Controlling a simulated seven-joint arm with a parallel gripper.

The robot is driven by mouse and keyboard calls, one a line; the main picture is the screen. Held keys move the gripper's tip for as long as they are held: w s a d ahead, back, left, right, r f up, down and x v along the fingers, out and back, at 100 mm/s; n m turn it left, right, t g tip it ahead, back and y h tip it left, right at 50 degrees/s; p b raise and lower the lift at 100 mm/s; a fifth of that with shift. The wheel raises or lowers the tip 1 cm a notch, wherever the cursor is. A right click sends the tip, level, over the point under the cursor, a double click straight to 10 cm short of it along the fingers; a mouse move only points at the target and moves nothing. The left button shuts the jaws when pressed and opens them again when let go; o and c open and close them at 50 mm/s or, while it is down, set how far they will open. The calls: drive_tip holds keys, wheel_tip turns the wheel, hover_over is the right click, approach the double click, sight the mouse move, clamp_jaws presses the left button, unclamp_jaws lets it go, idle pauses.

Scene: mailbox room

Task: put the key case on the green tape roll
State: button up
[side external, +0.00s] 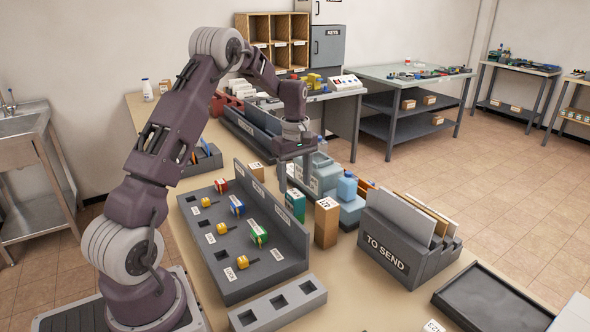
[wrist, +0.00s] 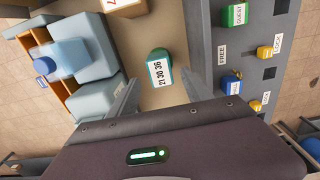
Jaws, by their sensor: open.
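A small green block-like item (side external: 296,205) with a white number label stands on the table below my gripper (side external: 293,180). In the wrist view the same green item (wrist: 158,57) shows between and beyond my two fingers (wrist: 165,78), not touched by them. My gripper is open and empty, pointing down above it. I cannot tell by shape which is the key case, and no clear green tape roll shows.
The grey panel (side external: 230,262) holds a blue item (side external: 237,206), a red one (side external: 221,186) and several yellow ones; its upright wall stands close to my gripper.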

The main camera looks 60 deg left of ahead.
sight(295, 193)
wheel_tip(295, 193, up, 6)
drive_tip(key=s+d+r+m+t, duration=0.1)
drive_tip(key=s+d+r+m, duration=0.4)
drive_tip(key=d, duration=0.3)
drive_tip(key=s+d+r+m+t, duration=0.25)
drive_tip(key=s+d+r, duration=0.25)
drive_tip(key=d+r, duration=0.3)
drive_tip(key=s+d+f+m+t, duration=0.1)
drive_tip(key=s+d+m, duration=0.4)
drive_tip(key=s, duration=0.3)
drive_tip(key=s+d+f+m+t, duration=0.1)
drive_tip(key=s+d+m, duration=0.3)
drive_tip(key=s, duration=0.5)
drive_tip(key=shift+d+f+m, duration=0.25)
drive_tip(key=shift+d+m, duration=0.15)
drive_tip(key=shift+m, duration=0.35)
drive_tip(key=shift+w, duration=0.1)
